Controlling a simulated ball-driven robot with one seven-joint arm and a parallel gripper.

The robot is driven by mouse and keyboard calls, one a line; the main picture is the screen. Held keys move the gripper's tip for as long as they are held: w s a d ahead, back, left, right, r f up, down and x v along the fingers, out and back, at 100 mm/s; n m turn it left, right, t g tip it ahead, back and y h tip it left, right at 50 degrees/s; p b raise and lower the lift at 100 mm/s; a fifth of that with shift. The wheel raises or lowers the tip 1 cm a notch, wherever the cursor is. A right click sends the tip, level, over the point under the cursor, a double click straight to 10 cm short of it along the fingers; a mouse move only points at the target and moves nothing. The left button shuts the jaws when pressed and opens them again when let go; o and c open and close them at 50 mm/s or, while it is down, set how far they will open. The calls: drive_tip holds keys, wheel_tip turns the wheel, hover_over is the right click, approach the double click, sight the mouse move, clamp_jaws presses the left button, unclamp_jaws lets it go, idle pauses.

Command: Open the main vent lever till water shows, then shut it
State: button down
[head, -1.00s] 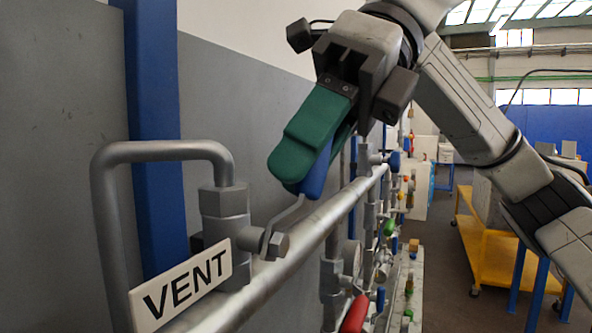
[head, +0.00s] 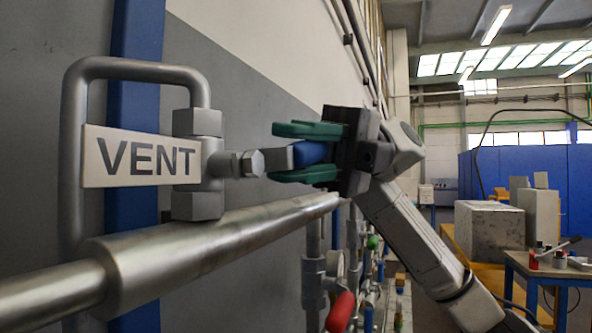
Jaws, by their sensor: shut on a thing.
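The main vent valve (head: 198,165) stands upright on the large pipe, with a white VENT plate (head: 142,157) at its left. Its lever (head: 312,153) has a grey metal shank and a blue grip. It points nearly level to the right from the valve's hex nut. My gripper (head: 283,153) has green fingers shut on the blue grip, one above and one below. The grip's far end is hidden in the jaws. The bent vent tube (head: 135,68) rises from the valve and turns down at the left. Its outlet is out of view, and no water shows.
The large pipe (head: 200,245) runs below the lever and gripper. A red handle (head: 340,311) and a green one (head: 373,242) sit on lower fittings behind it. The grey wall is close behind the valve. A blue table (head: 560,272) stands at the right.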

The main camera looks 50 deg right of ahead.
drive_tip(key=shift+w+d+f+m+y+b, duration=0.15)
drive_tip(key=shift+f+m+y+b, duration=0.25)
drive_tip(key=shift+f+y+b, duration=0.45)
drive_tip(key=shift+r, duration=0.1)
drive_tip(key=c, duration=0.9)
unclamp_jaws()
drive_tip(key=shift+c, duration=0.2)
drive_tip(key=d+b, duration=0.1)
drive_tip(key=d, duration=0.9)
drive_tip(key=shift+s+d+f, duration=0.35)
drive_tip(key=shift+s+f, duration=0.1)
